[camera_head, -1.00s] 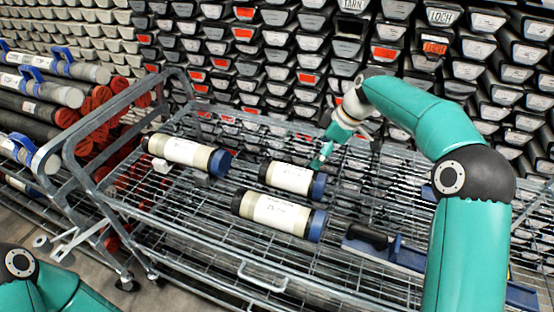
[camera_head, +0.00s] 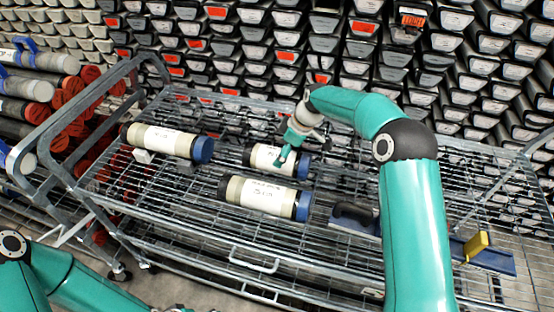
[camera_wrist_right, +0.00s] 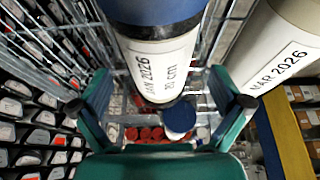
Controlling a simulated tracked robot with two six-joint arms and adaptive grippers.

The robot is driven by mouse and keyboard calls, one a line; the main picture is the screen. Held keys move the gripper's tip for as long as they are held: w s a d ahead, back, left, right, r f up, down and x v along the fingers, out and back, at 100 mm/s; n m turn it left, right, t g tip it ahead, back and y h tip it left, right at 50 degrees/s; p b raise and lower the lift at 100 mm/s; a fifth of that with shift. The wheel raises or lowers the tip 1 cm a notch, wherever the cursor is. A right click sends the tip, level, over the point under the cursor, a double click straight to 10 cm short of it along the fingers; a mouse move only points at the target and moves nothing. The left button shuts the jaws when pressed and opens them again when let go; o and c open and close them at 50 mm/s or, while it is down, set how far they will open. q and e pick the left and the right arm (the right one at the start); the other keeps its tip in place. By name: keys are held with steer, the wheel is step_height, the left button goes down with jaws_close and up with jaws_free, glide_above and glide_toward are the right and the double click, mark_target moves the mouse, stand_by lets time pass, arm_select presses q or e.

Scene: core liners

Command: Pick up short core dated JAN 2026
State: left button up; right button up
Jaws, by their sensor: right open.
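A short white core with a blue end cap (camera_head: 262,158) lies at the back middle of the wire cart. In the right wrist view its label reads "JAN 2026" (camera_wrist_right: 160,72), with a partly unclear length in cm below. My right gripper (camera_head: 287,152) is over this core; in its wrist view the fingers (camera_wrist_right: 165,105) are open on either side of it, with no visible grip. A second core (camera_head: 264,196) lies in front; its label reads "MAR 2026" (camera_wrist_right: 285,60). My left arm shows at the lower left; only a small dark part, perhaps its gripper (camera_head: 172,308), shows at the bottom edge.
A third, longer-looking core (camera_head: 165,141) lies at the cart's left. Racks of core boxes stand behind. Stacked dark tubes with red ends are at the left.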

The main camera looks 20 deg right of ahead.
steer(key=p+x, duration=0.2)
steer(key=x, duration=0.2)
steer(key=shift+f, duration=0.1)
steer(key=shift+w+f, duration=0.15)
steer(key=shift+f, duration=0.2)
steer(key=shift+c, duration=0.3)
steer(key=c, duration=1.3)
steer(key=shift+w+r, duration=0.1)
steer(key=shift+r, duration=0.05)
steer(key=shift+c, duration=1)
steer(key=shift+r, duration=0.15)
